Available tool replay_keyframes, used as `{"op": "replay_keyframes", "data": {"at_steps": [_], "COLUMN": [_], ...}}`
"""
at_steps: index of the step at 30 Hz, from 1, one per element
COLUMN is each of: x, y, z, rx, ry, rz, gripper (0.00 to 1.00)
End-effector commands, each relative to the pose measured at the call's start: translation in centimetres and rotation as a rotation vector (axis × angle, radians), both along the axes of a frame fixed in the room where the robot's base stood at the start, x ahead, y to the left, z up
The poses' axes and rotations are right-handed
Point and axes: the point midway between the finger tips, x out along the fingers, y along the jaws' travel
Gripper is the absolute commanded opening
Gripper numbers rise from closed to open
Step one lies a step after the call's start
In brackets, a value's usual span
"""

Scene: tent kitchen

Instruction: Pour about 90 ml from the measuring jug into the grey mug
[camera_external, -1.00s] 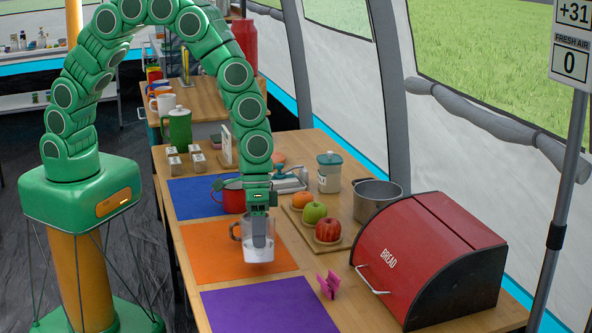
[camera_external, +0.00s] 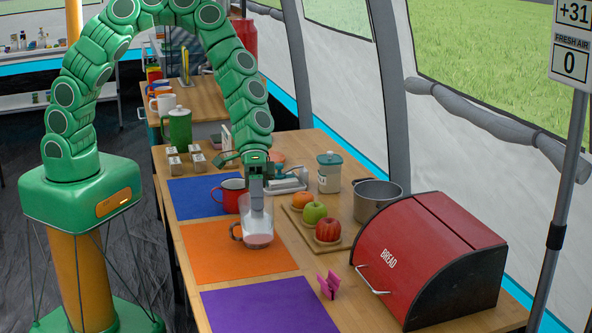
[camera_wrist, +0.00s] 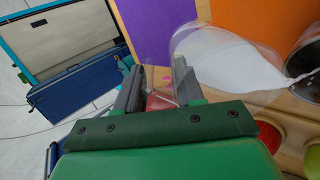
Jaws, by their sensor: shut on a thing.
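My gripper (camera_external: 256,199) is shut on the clear measuring jug (camera_external: 257,225) and holds it above the orange mat. White liquid shows low in the jug. The jug and its white liquid also show large in the wrist view (camera_wrist: 215,65), beyond the fingers, with the liquid reaching toward the right side. A dark round-rimmed vessel at the wrist view's right edge may be this mug.
A red mug (camera_external: 229,194) stands behind on the blue mat (camera_external: 190,198). A board (camera_external: 297,222) with fruit, a metal pot (camera_external: 377,203) and a red bread bin (camera_external: 425,260) stand to the right. The purple mat (camera_external: 270,306) in front is bare.

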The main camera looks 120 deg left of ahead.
Motion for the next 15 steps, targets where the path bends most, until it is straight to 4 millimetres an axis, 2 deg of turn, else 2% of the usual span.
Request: {"op": "replay_keyframes", "data": {"at_steps": [15], "x": [-0.28], "y": [0.42], "z": [0.62], "rx": [-0.069], "ry": [-0.044], "rz": [0.0], "gripper": [0.0]}}
